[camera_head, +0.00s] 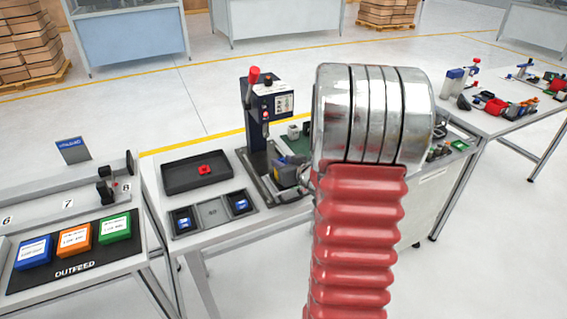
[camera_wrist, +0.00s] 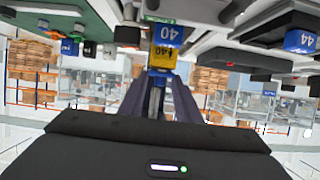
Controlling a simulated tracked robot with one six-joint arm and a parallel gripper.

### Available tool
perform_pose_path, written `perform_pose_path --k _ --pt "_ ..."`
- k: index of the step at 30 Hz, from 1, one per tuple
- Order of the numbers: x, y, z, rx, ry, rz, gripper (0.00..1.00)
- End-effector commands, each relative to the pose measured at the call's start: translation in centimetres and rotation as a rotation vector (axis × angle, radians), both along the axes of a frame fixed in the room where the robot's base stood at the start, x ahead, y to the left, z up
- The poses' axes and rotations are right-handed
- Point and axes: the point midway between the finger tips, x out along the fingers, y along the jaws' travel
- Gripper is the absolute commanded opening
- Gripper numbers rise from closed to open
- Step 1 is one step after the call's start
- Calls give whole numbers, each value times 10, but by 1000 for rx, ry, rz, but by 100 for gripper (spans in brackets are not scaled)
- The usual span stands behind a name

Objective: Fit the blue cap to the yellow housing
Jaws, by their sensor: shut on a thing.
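In the wrist view, which is upside down, my gripper (camera_wrist: 160,77) is shut on the blue cap (camera_wrist: 160,72), seen as a small blue strip between the fingertips. The yellow housing (camera_wrist: 163,55), marked 40, is directly beyond the cap and lines up with it. The two appear to meet, but I cannot tell whether the cap is seated. A blue block (camera_wrist: 169,34), also marked 40, is on the housing's far side. In the head view my arm hides most of this; a little yellow shows at the foot of the press.
The press (camera_head: 268,120) with a red-knobbed lever stands close by on the bench. A dark tray (camera_head: 180,184) with a red part and a nest tray (camera_head: 212,214) with blue parts lie to its left. Colored outfeed boxes (camera_head: 75,240) stand further left.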

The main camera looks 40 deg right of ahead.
Motion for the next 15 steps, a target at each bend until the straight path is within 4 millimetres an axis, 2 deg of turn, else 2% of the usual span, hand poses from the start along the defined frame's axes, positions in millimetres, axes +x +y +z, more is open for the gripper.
perform_pose_path --k 10,11,15 --pt "0 0 -4 0 0 1 10" --pt "0 0 -4 -1 0 1 31" --pt "0 0 -4 -1 0 1 41"
